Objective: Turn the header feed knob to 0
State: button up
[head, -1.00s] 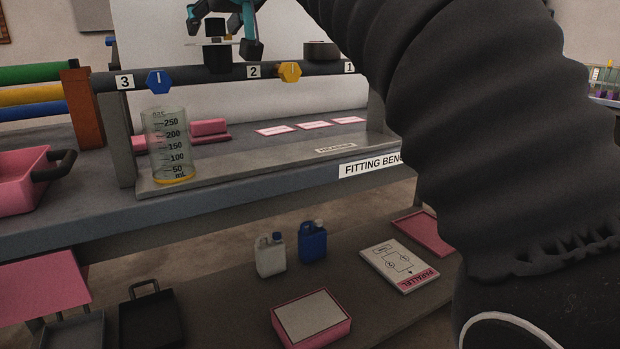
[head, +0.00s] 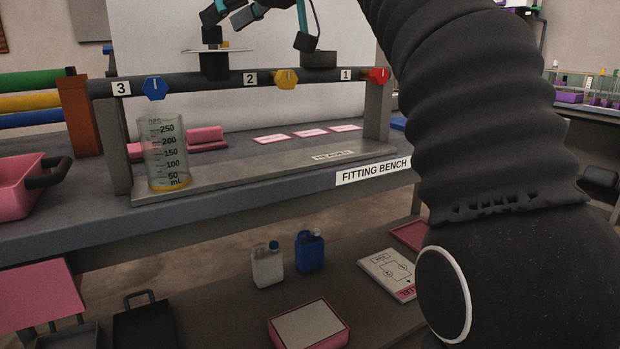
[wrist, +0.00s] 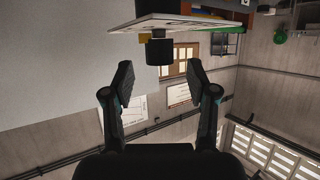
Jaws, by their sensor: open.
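The header feed knob (head: 211,36) is a small black knob above a white dial plate (head: 232,49), on a dark stem on top of the header pipe. In the wrist view the knob (wrist: 160,51) hangs under the plate (wrist: 190,20), which carries partly visible dark marks. My gripper (head: 258,28) is open and empty, above the pipe and to the right of the knob in the head view. In the wrist view my fingers (wrist: 160,78) stand apart, with the knob beyond their tips, roughly centred between them. The knob's pointer and setting cannot be read.
Blue (head: 154,88), yellow (head: 286,79) and red (head: 377,76) valve knobs line the pipe. A black cylinder (head: 318,58) sits on it, close to my right finger. A glass beaker (head: 166,155) stands below on the fitting bench (head: 240,197).

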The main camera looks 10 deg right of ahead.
jog(key=v, duration=1)
jog(key=f+m+h, duration=0.1)
jog(key=f, duration=0.3)
jog(key=s+f+m+h, duration=0.1)
jog(key=f+m, duration=0.1)
jog(key=f, duration=0.3)
jog(key=f+m+h, duration=0.1)
jog(key=f, duration=0.3)
jog(key=shift+s+d+f+m, duration=0.15)
jog(key=shift+s+d+m, duration=0.15)
jog(key=shift+d+m, duration=0.1)
jog(key=s+d+f+m+h, duration=0.1)
jog(key=s+f, duration=0.1)
jog(key=f, duration=0.5)
jog(key=s+f+m+g+h+b, duration=0.1)
jog(key=s+f+m+h, duration=0.1)
jog(key=f, duration=0.6)
jog(key=shift+s+d+f, duration=0.2)
jog(key=shift+s+d, duration=0.2)
jog(key=shift+s, duration=0.25)
